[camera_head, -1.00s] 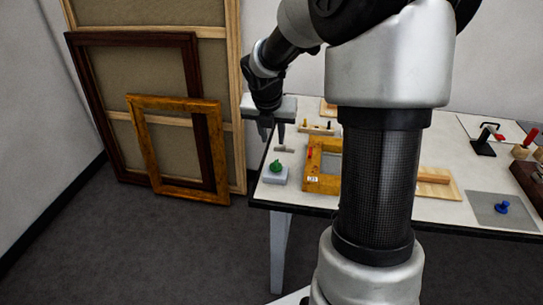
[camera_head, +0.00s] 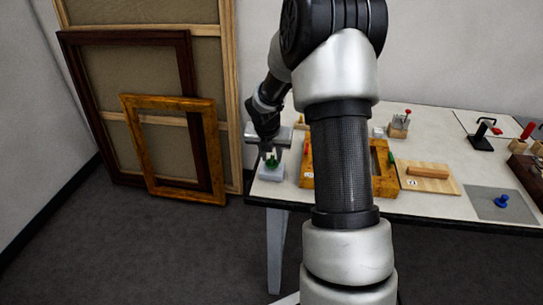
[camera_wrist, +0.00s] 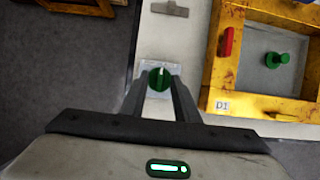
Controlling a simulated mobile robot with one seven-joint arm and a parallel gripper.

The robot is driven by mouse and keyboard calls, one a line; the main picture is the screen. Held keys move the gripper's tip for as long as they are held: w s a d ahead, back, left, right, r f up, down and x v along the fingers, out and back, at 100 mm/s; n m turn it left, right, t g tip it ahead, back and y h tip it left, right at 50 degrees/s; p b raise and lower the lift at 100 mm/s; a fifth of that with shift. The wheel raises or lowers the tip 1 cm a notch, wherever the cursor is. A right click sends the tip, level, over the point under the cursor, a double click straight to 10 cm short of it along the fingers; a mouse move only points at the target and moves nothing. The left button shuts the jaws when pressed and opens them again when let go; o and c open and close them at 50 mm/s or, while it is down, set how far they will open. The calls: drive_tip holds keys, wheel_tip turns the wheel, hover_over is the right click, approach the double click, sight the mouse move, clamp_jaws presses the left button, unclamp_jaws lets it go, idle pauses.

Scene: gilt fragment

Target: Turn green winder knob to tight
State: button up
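The green winder knob (camera_head: 271,161) sits on a small pale grey block (camera_head: 271,175) at the left front corner of the table. In the wrist view the knob (camera_wrist: 159,79) shows a white mark pointing toward the top of the picture. My gripper (camera_head: 269,156) is above the block, fingers pointing down at the knob. In the wrist view my gripper (camera_wrist: 160,84) is open, one finger at each side of the knob. Small gaps seem to show, but contact is hard to judge. I cannot read any tight marking.
A yellow frame (camera_wrist: 211,85) with a red peg (camera_wrist: 228,42) and a green peg (camera_wrist: 278,59) lies close to the right. A grey clip (camera_wrist: 169,9) lies beyond the knob. Picture frames (camera_head: 172,192) lean on the wall at left.

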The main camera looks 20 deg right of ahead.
clamp_jaws()
